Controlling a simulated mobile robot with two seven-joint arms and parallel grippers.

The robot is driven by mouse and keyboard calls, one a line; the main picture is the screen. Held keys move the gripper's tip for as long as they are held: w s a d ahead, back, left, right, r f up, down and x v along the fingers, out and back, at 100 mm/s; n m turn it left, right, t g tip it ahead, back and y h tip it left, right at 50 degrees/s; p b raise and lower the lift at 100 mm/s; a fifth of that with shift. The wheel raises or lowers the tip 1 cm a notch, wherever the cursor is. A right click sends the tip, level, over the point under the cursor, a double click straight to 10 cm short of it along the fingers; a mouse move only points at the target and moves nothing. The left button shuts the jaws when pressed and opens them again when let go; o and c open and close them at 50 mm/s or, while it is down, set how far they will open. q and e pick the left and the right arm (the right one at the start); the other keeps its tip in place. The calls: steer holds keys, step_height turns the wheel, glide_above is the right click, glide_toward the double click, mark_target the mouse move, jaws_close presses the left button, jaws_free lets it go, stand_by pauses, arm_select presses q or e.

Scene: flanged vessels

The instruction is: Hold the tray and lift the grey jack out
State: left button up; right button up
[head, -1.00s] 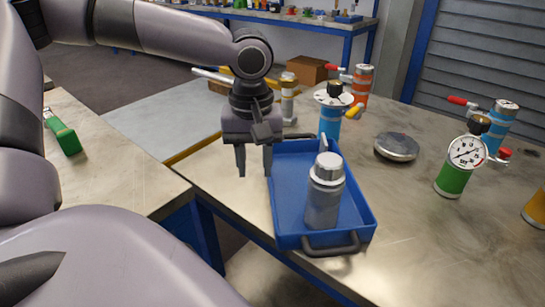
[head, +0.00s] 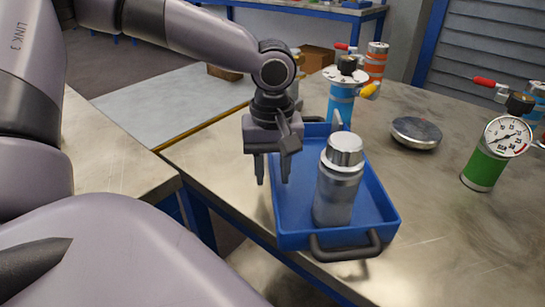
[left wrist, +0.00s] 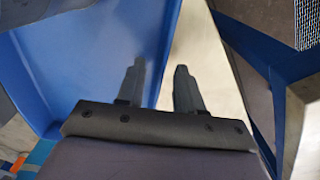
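The grey jack (head: 340,190), a grey cylinder with a shiny silver cap, stands upright in the blue tray (head: 290,241). The tray has a dark handle (head: 346,250) at its near end. My left gripper (head: 273,181) points down at the tray's left long wall, open and empty. In the left wrist view, the tray (left wrist: 95,50) lies to the left, and its wall edge runs between the two spread fingers (left wrist: 160,85). I cannot tell whether either finger touches the wall. The jack is not seen in that view. My right gripper is not in view.
A blue vessel (head: 341,105) with a black knob and yellow handle stands behind the tray. A round metal disc (head: 416,133) lies to its right. A green vessel with a gauge (head: 485,168) stands farther right. A gap separates this table from the left one (head: 110,160).

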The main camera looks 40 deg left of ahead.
arm_select(q)
steer(key=shift+f, duration=0.55)
steer(key=shift+c, duration=0.3)
jaws_close()
